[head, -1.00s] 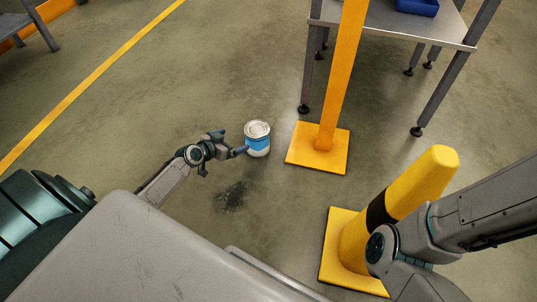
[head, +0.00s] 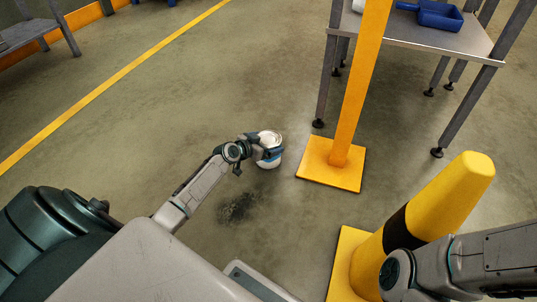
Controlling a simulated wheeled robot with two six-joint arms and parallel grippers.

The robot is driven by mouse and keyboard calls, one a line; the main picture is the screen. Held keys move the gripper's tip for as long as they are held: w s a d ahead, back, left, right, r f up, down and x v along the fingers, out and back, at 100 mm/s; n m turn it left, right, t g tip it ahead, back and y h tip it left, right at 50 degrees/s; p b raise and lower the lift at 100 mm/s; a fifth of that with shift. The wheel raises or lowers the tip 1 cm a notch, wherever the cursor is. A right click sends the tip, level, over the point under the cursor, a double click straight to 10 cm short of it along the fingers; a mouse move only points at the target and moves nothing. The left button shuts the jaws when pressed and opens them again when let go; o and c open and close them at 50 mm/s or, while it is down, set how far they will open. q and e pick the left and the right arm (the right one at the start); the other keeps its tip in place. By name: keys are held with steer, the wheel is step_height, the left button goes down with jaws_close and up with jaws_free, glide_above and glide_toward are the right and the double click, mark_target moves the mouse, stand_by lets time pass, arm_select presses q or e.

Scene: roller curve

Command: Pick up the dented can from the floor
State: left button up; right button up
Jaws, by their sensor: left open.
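The can (head: 269,138) is white with a blue band and stands upright on the floor near the middle of the head view. My left gripper (head: 266,152) is right at the can, its fingers open and overlapping the can's near left side. I cannot tell whether both fingers are around it or touching it. The gripper hides part of the blue band. No dent can be made out at this size. My right arm comes in at the lower right; its gripper is out of view.
An orange post on a square base (head: 332,165) stands close to the right of the can. A yellow and black bollard (head: 436,208) is at the right, near my right arm. A dark stain (head: 238,207) marks the floor.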

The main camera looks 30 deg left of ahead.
arm_select(q)
steer(key=shift+x, duration=0.75)
steer(key=c, duration=0.9)
steer(key=shift+a+r, duration=0.1)
steer(key=shift+r, duration=0.05)
